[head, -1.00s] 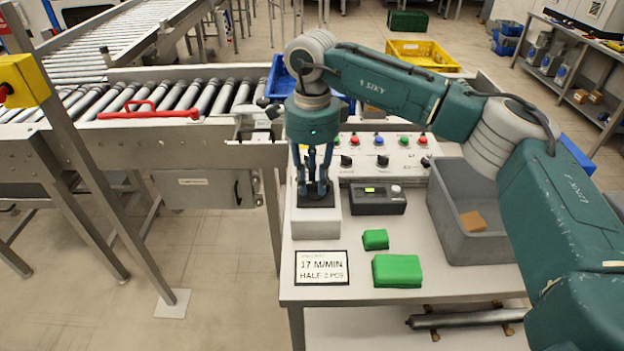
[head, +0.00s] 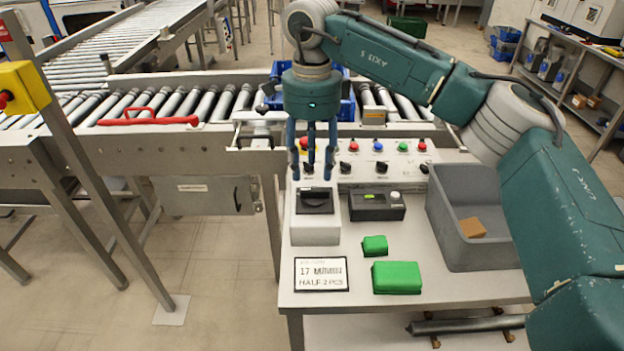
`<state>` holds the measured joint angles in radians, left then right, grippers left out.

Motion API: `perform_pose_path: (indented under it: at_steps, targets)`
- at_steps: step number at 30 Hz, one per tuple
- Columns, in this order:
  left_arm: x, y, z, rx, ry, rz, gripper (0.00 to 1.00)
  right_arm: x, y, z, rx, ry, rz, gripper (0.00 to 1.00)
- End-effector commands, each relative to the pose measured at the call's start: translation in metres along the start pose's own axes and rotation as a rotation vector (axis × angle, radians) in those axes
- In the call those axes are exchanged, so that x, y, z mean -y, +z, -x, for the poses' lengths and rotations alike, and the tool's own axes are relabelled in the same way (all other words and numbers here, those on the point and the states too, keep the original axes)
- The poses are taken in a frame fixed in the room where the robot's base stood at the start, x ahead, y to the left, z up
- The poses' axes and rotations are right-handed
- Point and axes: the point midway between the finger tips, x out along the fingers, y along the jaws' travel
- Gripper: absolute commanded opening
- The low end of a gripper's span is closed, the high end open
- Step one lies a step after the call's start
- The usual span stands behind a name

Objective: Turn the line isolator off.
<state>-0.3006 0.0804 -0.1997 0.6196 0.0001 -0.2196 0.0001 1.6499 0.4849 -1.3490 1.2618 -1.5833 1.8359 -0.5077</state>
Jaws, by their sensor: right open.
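The line isolator is a pale grey box (head: 315,231) with a black rotary handle (head: 315,200) on its dark top plate, at the left of the table. The handle's bar appears to lie roughly crosswise; no on or off marking is readable. My right gripper (head: 312,178) hangs fingers down above and just behind the handle, open and empty, apparently clear of it. My left gripper is not in view.
A black device (head: 377,207) stands right of the isolator, before a panel (head: 385,158) of buttons and knobs. A grey bin (head: 490,255) holds a brown block. Green blocks (head: 397,278) and a sign (head: 321,274) lie in front. The roller conveyor (head: 205,102) runs behind.

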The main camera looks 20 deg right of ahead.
Motion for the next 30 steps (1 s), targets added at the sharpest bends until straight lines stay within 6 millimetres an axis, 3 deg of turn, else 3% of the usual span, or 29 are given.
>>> perform_pose_path:
  at_steps: [3,9,30]
  targets:
    - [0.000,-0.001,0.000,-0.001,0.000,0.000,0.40,0.001,0.000,0.025,0.000,-0.003,-0.001,0.43]
    - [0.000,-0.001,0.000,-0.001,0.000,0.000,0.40,0.001,0.000,0.052,0.001,-0.002,-0.001,0.43]
    - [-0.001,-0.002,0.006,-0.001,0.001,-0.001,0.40,0.000,-0.001,0.065,0.000,-0.001,-0.001,0.43]
